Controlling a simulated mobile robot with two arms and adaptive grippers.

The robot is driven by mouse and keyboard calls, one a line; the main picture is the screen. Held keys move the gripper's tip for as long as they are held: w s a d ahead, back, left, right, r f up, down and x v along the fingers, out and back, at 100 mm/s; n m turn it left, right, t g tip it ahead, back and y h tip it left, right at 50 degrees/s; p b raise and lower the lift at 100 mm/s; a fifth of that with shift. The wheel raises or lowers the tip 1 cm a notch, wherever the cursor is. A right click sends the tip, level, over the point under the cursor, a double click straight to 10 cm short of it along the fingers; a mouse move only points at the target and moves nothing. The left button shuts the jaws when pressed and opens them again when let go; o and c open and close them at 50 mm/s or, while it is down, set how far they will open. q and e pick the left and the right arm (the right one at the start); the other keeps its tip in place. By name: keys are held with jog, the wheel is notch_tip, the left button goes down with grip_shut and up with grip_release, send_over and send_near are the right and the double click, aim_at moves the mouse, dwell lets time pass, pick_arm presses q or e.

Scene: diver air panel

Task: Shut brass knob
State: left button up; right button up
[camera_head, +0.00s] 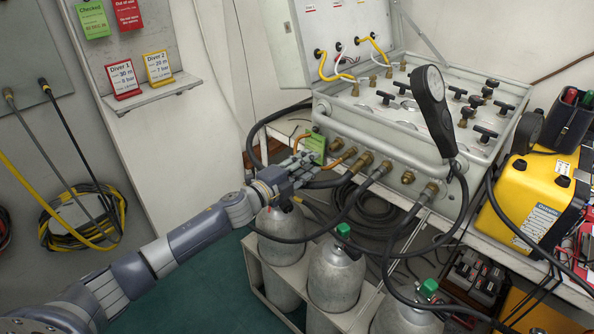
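My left gripper (306,166) reaches in from the left to the front left of the grey air panel (372,132). Its fingers are beside a green tag (315,146) and just left of the brass fittings (361,161) in a row along the panel's front. I cannot tell whether the fingers touch a fitting, or whether they are open or shut. More small brass parts (373,81) stand on the panel's top, near yellow hoses. Which brass piece is the knob is not clear. My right gripper is not in view.
Grey gas cylinders (336,272) stand in a rack below my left gripper. A black gauge (433,100) rises over the panel. Black hoses (375,205) hang before the panel's front. A yellow case (535,200) stands at the right. The green floor at the left is clear.

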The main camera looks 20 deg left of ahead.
pick_arm(q)
jog(key=shift+v, duration=2)
jog(key=shift+f, duration=0.1)
